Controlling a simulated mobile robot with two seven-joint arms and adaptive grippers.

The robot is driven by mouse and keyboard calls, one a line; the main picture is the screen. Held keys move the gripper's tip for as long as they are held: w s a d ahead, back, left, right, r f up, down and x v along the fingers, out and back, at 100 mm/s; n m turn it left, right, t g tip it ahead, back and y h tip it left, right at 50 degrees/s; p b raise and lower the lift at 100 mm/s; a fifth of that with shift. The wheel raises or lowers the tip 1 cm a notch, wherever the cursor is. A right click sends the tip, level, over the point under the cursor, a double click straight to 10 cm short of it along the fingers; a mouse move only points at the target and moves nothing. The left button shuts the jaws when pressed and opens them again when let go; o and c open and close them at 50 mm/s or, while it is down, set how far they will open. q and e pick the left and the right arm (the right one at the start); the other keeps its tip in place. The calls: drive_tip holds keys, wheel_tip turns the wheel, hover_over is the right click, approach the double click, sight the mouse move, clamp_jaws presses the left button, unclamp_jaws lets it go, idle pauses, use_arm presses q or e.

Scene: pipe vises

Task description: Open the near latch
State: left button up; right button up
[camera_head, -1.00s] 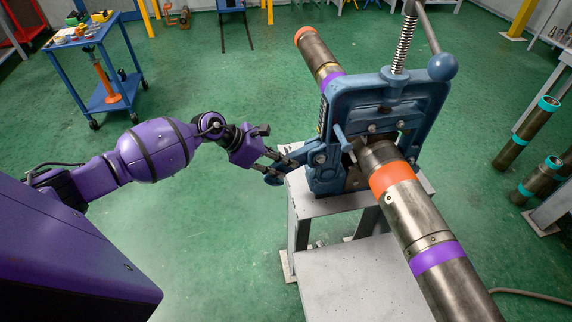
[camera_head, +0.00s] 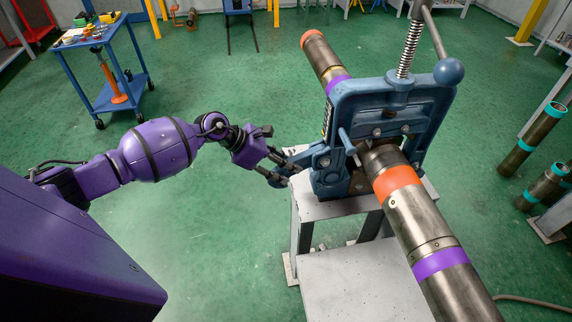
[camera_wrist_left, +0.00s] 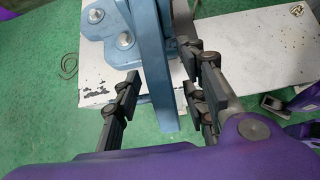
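The blue pipe vise (camera_head: 343,118) stands on a grey stand, with a long steel pipe (camera_head: 418,218) running through it. The near latch (camera_head: 277,183) is a blue part at the vise's lower left, partly hidden by my fingers. My left gripper (camera_head: 283,169) is at this latch, coming from the left. In the left wrist view, my left gripper (camera_wrist_left: 160,101) is open, with its fingers on either side of a long blue bar (camera_wrist_left: 157,75), which appears to be the latch. Gaps show between the bar and the fingers. My right gripper is not in view.
The grey stand (camera_head: 355,283) extends below and in front of the vise. A blue trolley (camera_head: 121,100) with small items stands at the back left. Several short pipes (camera_head: 532,137) stand at the right. The green floor left of the stand is clear.

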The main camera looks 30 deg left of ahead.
use_arm(q)
drive_tip(key=v, duration=1.1)
drive_tip(key=shift+r, duration=0.2)
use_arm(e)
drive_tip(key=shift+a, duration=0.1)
use_arm(q)
drive_tip(key=shift+a, duration=0.1)
